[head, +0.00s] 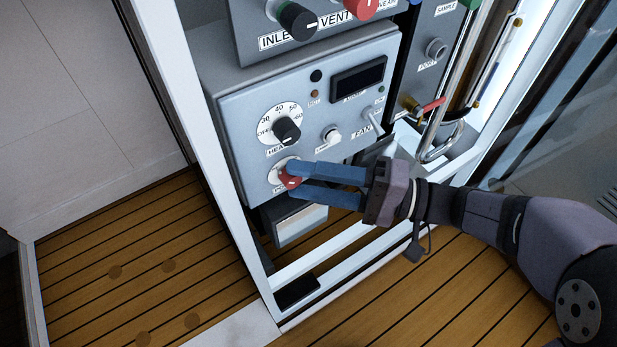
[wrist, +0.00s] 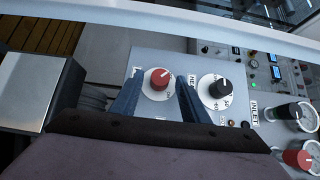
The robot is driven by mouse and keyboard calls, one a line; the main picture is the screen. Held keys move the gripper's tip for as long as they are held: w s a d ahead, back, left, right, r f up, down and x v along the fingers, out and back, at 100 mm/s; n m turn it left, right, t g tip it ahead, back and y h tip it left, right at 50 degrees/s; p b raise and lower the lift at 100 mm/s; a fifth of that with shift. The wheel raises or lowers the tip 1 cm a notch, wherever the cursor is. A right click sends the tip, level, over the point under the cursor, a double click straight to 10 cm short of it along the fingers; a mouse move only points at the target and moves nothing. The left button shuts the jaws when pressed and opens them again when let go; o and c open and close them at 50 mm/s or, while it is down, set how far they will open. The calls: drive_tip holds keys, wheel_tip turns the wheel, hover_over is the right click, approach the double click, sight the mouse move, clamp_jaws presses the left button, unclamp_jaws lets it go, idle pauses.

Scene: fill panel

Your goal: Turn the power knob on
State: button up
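The red power knob (head: 289,180) sits on a round white plate low on the grey panel box (head: 243,150). In the wrist view the red knob (wrist: 160,77) shows near the middle, with its white plate around it. My gripper (head: 293,179) is at the knob, its two blue fingers on either side of it. In the wrist view my gripper (wrist: 159,85) is open, with a gap between each finger and the knob. The knob's label is partly hidden, so its setting cannot be read. The display (head: 358,79) on the box is dark.
A black heat knob (head: 287,130) on a white dial is just above, close to one finger. A white knob (head: 331,134) and a fan switch (head: 372,119) are to the right. A red-handled valve (head: 430,105) and metal pipes stand further right. A white frame (head: 215,130) borders the panel.

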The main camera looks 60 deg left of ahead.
drive_tip(key=c, duration=0.9)
drive_tip(key=shift+o, duration=0.2)
